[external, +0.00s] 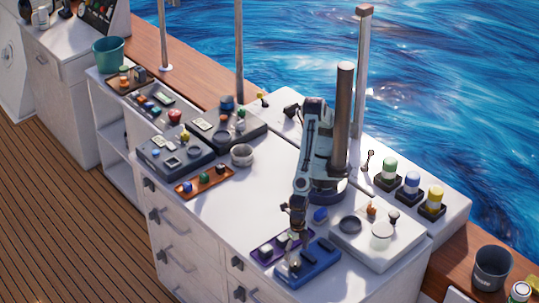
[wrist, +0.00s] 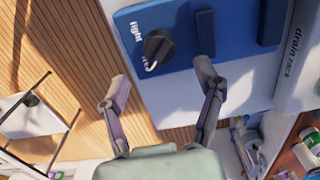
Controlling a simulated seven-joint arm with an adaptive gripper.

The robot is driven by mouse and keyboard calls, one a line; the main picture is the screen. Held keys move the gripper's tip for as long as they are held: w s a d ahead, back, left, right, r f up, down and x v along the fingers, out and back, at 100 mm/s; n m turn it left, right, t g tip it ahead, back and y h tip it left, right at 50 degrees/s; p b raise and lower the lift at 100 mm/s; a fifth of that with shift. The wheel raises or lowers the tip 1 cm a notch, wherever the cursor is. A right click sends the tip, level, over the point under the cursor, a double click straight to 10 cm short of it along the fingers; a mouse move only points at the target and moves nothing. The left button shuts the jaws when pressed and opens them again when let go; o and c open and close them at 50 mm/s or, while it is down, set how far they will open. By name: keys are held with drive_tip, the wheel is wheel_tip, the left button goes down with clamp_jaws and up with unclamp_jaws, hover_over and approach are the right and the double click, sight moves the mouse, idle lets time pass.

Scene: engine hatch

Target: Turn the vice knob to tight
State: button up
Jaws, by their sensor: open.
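A blue panel (wrist: 225,20) carries a round black knob (wrist: 158,46) with a raised grip bar, near its left end in the wrist view. White lettering, apparently "tight" (wrist: 136,32), stands left of the knob. A second word below it is partly hidden by the knob and a curved white mark. Two dark upright blocks (wrist: 205,32) stand right of the knob. My gripper (wrist: 164,76) is open and empty, its fingers apart, with the knob just beyond the gap between them. In the external view the blue panel (external: 318,262) lies at the counter's front, under my gripper (external: 294,262).
A purple tray (external: 265,254) with small items sits left of the blue panel. A grey-white panel (external: 350,245) lies to its right; a light rack marked "drain rack" (wrist: 297,55) shows in the wrist view.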

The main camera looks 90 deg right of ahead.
sight(295, 261)
wheel_tip(295, 261, down, 5)
drive_tip(key=shift+w+f, duration=0.1)
drive_tip(key=shift+f, duration=0.05)
drive_tip(key=c, duration=1.2)
